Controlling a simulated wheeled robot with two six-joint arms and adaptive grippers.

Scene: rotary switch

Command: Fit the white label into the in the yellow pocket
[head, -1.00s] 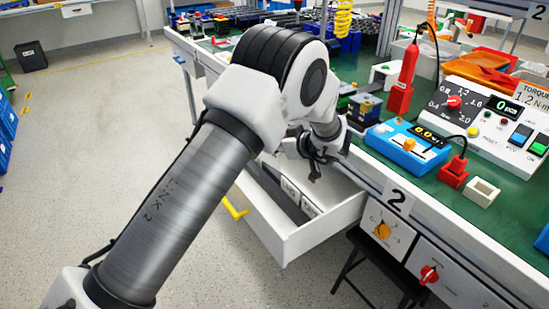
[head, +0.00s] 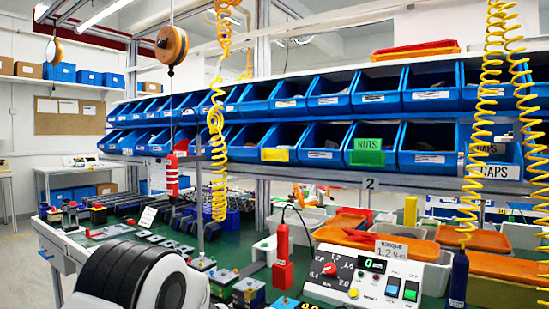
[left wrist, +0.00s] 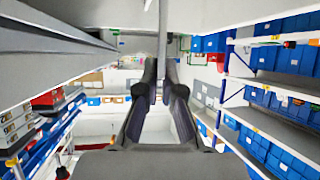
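The yellow pocket (head: 279,155) is on the front of a blue bin in the lower row of the rack in the head view. No lettering shows on it. My left gripper (left wrist: 161,66) is in the left wrist view, its two dark fingers close together with a narrow gap. A thin pale strip stands in line with that gap; I cannot tell whether it is a held label seen edge-on or background. In the head view only my left arm's joint shows, at the bottom left. My right gripper is in neither view.
A green pocket (head: 368,152) reading NUTS is on a bin to the right. Yellow coiled cables (head: 217,150) hang before the rack.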

